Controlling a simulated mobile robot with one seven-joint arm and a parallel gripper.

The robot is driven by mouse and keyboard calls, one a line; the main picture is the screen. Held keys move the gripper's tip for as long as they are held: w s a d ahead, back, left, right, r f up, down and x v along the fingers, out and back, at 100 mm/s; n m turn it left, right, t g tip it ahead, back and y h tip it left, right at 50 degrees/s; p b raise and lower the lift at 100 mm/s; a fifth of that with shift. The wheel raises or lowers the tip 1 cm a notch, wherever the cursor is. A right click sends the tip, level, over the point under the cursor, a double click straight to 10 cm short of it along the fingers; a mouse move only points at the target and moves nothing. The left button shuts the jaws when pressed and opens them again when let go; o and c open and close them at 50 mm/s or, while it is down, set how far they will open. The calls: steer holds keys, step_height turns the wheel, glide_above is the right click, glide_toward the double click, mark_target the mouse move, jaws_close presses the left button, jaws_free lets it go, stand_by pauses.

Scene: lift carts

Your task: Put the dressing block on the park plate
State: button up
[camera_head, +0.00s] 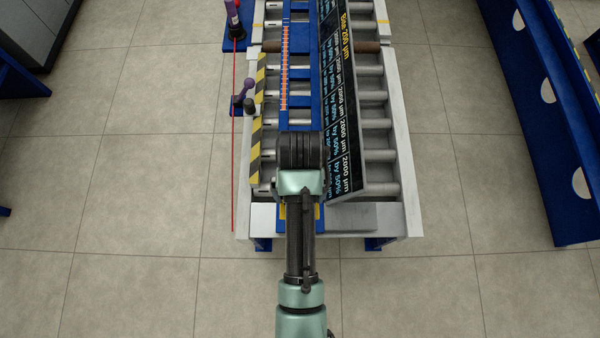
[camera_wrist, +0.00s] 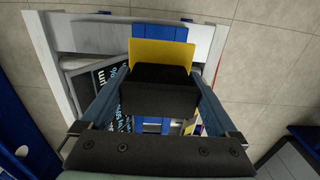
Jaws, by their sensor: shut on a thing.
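My gripper (camera_wrist: 161,82) is shut on a black block, which I take to be the dressing block (camera_wrist: 160,98), held between its two fingers in the wrist view. A flat yellow plate (camera_wrist: 162,54), likely the park plate, shows just beyond the block, and the block covers part of it. In the head view, yellow edges of the plate (camera_head: 283,212) show beside my arm on a blue strip at the cart's near end. There my arm hides the gripper and block. I cannot tell the height of the block over the plate.
The roller cart (camera_head: 378,124) carries a long dark board with printed text (camera_head: 345,110), right of my arm. A striped yellow-black strip (camera_head: 257,135) and a purple-knobbed lever (camera_head: 244,90) are on the left. A blue frame (camera_head: 535,110) stands far right.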

steer(key=f, duration=0.2)
steer(key=f+b, duration=0.1)
steer(key=f, duration=0.3)
steer(key=shift+s+f+b, duration=0.25)
steer(key=shift+b, duration=0.15)
steer(key=shift+f+b, duration=0.6)
steer(key=shift+f, duration=1.55)
steer(key=shift+f, duration=0.1)
steer(key=o, duration=1.6)
steer(key=shift+c, duration=0.2)
steer(key=shift+s, duration=0.1)
